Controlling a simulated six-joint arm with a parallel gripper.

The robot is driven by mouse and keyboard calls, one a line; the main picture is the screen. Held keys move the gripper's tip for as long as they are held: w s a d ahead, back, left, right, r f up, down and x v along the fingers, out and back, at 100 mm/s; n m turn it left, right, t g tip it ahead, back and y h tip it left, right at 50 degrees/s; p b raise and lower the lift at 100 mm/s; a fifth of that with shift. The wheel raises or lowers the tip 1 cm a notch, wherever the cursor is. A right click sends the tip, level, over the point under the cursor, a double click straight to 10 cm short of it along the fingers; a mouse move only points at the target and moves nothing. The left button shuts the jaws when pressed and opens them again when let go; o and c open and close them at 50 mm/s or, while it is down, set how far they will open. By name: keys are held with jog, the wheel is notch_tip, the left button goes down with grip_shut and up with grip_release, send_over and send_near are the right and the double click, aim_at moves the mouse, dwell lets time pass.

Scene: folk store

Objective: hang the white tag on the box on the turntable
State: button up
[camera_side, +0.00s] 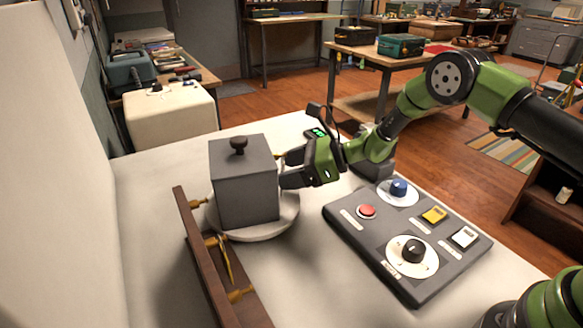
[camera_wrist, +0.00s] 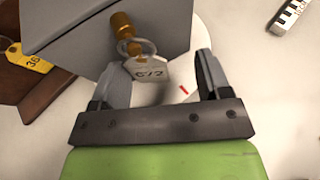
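The grey box (camera_side: 240,185) with a dark knob stands on the white round turntable (camera_side: 285,225). In the wrist view a brass peg (camera_wrist: 121,25) sticks out of the box (camera_wrist: 75,30). The white tag (camera_wrist: 150,73), with dark characters, has its ring at the peg's tip and appears to hang from it. My gripper (camera_side: 285,167) is at the box's right side. In the wrist view my gripper (camera_wrist: 163,80) is open, with the tag between its fingers; the left finger is close to the tag's edge, and I cannot tell if they touch.
A brown wooden rack (camera_side: 190,225) with brass pegs stands left of the turntable. A yellow tag (camera_wrist: 28,58) hangs there. A dark control panel (camera_side: 350,222) with a red button, knobs and switches lies to the right.

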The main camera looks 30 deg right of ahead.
jog(key=v, duration=0.7)
jog(key=s+a+r+n+g+h, duration=0.2)
jog(key=s+a+r+n+g, duration=0.15)
jog(key=s+r+n, duration=1.15)
jog(key=s+d+r+n+t+h, duration=0.1)
jog(key=s+d+r+n+h, duration=0.2)
jog(key=s, duration=0.3)
jog(key=s+d+r+n+t+h, duration=0.1)
jog(key=s+d+r+n+h, duration=0.2)
jog(key=s, duration=0.4)
jog(key=shift+s+t+h, duration=0.3)
jog(key=shift+t+h, duration=0.05)
jog(key=shift+h, duration=0.05)
